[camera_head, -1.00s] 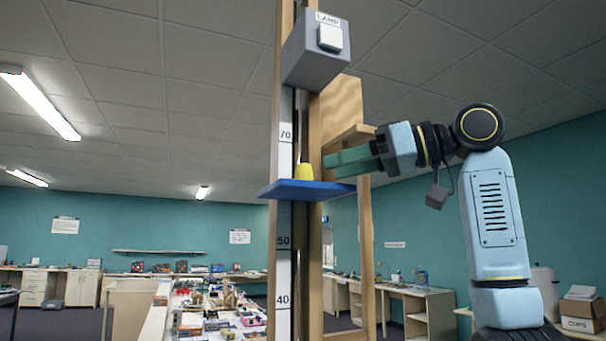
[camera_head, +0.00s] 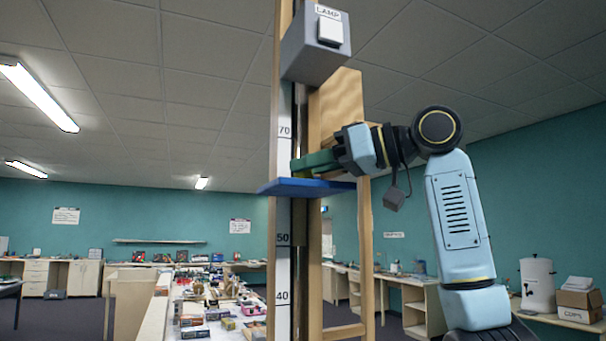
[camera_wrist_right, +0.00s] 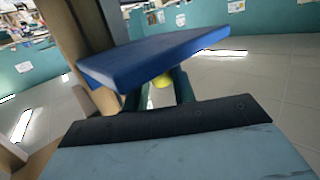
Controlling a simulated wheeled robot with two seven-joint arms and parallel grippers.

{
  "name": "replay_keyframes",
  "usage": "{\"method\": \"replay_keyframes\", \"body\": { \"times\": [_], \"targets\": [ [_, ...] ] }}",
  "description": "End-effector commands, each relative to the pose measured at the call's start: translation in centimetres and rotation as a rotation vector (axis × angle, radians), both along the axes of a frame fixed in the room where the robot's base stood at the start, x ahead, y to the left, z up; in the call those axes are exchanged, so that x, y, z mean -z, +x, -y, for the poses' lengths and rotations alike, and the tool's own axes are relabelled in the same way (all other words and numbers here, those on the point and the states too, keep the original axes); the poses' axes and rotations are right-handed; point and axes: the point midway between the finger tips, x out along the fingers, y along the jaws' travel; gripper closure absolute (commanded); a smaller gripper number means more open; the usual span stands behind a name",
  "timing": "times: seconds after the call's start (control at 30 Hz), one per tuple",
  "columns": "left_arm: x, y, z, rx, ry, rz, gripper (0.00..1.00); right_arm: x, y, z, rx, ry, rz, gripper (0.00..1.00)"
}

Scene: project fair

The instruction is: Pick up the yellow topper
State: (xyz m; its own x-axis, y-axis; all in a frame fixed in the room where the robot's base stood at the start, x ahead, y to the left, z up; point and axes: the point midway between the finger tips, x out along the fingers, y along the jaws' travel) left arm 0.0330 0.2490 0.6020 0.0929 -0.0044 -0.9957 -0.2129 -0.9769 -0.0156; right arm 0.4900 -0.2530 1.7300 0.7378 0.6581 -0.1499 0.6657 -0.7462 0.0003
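The yellow topper (camera_wrist_right: 162,81) shows in the right wrist view as a small rounded yellow shape between the two green fingers of my right gripper (camera_wrist_right: 157,95). A gap shows on at least one side of it, so the fingers look open around it. In the head view, my right gripper (camera_head: 312,162) reaches in from the right just above the blue shelf (camera_head: 308,188) and hides the topper. The shelf also shows in the right wrist view (camera_wrist_right: 150,58), covering part of the fingers. My left gripper is not in view.
A grey box labelled LAMP (camera_head: 312,52) with a white button is above the shelf on the wooden post. A scale strip (camera_head: 283,265) with numbers runs down the post. A wooden panel (camera_head: 340,98) stands close behind my right gripper.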

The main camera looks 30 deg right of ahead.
Motion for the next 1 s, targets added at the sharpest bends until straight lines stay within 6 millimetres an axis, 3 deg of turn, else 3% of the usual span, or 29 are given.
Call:
{"method": "replay_keyframes", "body": {
  "times": [0.03, 0.1, 0.53, 1.0],
  "targets": [
    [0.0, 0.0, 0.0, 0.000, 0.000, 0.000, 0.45, 0.0, 0.0, 0.0, 0.000, 0.000, 0.000, 0.86],
    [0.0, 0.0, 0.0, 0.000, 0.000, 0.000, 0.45, 0.0, 0.0, 0.0, 0.000, 0.000, 0.000, 0.96],
    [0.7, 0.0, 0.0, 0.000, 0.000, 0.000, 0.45, -0.1, -0.3, 0.4, 0.002, 0.001, 0.002, 0.96],
    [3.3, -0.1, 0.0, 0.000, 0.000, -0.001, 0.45, -0.1, -9.3, 8.4, 0.004, 0.002, 0.002, 0.96]
  ]
}}
